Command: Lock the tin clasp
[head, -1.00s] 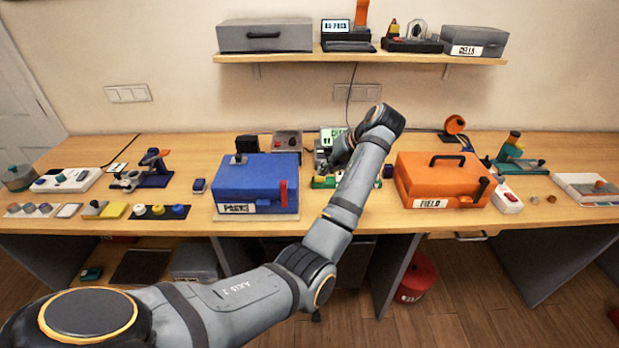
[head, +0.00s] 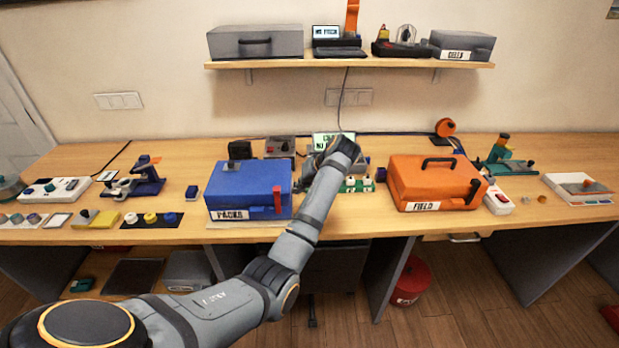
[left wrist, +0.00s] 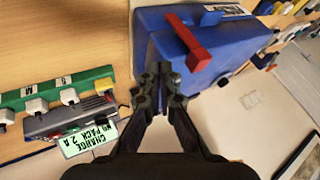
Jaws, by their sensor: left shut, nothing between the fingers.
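A blue tin (head: 248,188) labelled PACKS stands on the bench, left of centre, with its lid down. Its red clasp (head: 277,197) is at the right end of its front and stands upright in the head view. In the left wrist view the red clasp (left wrist: 188,42) sticks out from the blue tin (left wrist: 225,48). My left gripper (head: 314,166) is partly hidden by its own wrist, just right of the tin. In the left wrist view the left gripper (left wrist: 162,78) is shut and empty, close beside the tin and apart from the clasp. My right gripper is out of view.
An orange tin (head: 432,182) labelled FIELD stands to the right. A green strip (head: 357,185) with white connectors and a lit display (head: 333,140) sit close by my left gripper. A blue-and-grey tool (head: 138,182) and several small parts lie left of the blue tin.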

